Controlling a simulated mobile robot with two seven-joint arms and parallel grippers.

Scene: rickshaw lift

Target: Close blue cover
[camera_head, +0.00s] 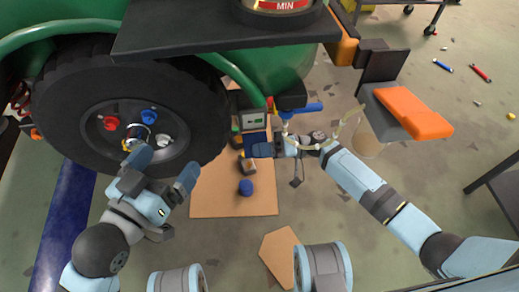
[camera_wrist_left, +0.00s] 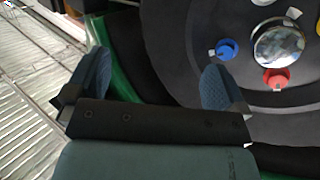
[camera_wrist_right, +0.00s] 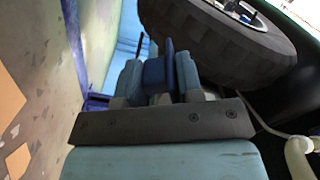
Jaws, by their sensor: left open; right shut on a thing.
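A dark blue cover (camera_head: 255,137) hangs near a small box with a pale display (camera_head: 251,120), beside the wheel. My right gripper (camera_head: 263,149) is at this cover. In the right wrist view, its fingers (camera_wrist_right: 158,78) are shut on a blue piece (camera_wrist_right: 156,74), which appears to be the cover. The cover's hinge and far side are hidden. My left gripper (camera_head: 164,166) is open and empty in front of the wheel. The left wrist view shows its two fingers (camera_wrist_left: 156,85) wide apart, with nothing between them.
The large black wheel (camera_head: 60,105) has red and blue caps on its hub. A blue lever (camera_head: 305,108) and an orange-topped block (camera_head: 412,112) are right of my right gripper.

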